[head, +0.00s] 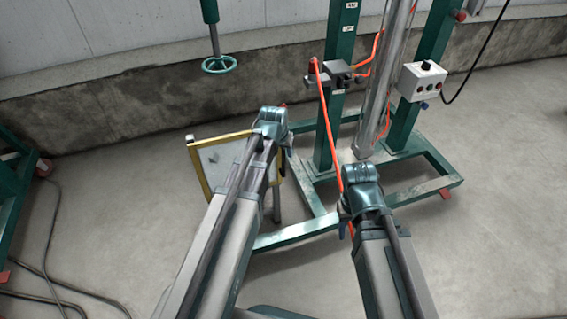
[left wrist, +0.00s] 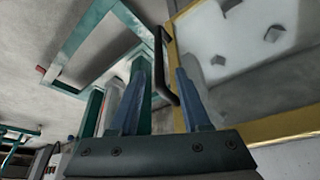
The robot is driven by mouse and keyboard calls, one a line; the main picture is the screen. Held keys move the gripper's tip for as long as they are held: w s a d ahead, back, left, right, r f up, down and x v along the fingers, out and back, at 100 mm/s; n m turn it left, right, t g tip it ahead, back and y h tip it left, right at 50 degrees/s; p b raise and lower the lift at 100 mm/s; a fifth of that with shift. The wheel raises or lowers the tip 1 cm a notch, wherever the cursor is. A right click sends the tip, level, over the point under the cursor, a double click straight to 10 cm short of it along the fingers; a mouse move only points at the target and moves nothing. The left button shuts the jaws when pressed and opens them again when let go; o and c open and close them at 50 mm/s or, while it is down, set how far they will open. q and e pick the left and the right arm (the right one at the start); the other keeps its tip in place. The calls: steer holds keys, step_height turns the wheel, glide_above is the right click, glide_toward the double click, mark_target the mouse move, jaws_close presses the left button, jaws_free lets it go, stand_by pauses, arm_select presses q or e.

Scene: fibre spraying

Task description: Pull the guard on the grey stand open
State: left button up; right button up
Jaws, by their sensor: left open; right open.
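The guard (head: 198,178) is a yellow-framed clear panel, partly hidden by my left arm in the head view. A short grey post (head: 276,206) shows below it, part of the grey stand. In the left wrist view the guard's yellow frame (left wrist: 285,129) fills the right side, and a dark bar handle (left wrist: 161,62) stands out from it. My left gripper (left wrist: 160,70) is open, its two blue fingers on either side of the handle; I cannot tell if they touch it. My right gripper (head: 352,200) is open, away from the guard, its fingers mostly hidden.
A green frame (head: 415,110) with a metal tube (head: 383,80) and orange hoses stands right of the guard. A control box (head: 421,82) hangs on it. A green handwheel (head: 219,65) is behind. Cables (head: 45,270) lie at left. Floor is clear at right.

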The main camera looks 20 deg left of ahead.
mark_target(283, 153)
arm_select(q)
steer(key=b+x, duration=0.2)
steer(key=x, duration=0.1)
steer(key=shift+w+f, duration=0.15)
steer(key=shift+f, duration=0.2)
jaws_close()
stand_by(1.2)
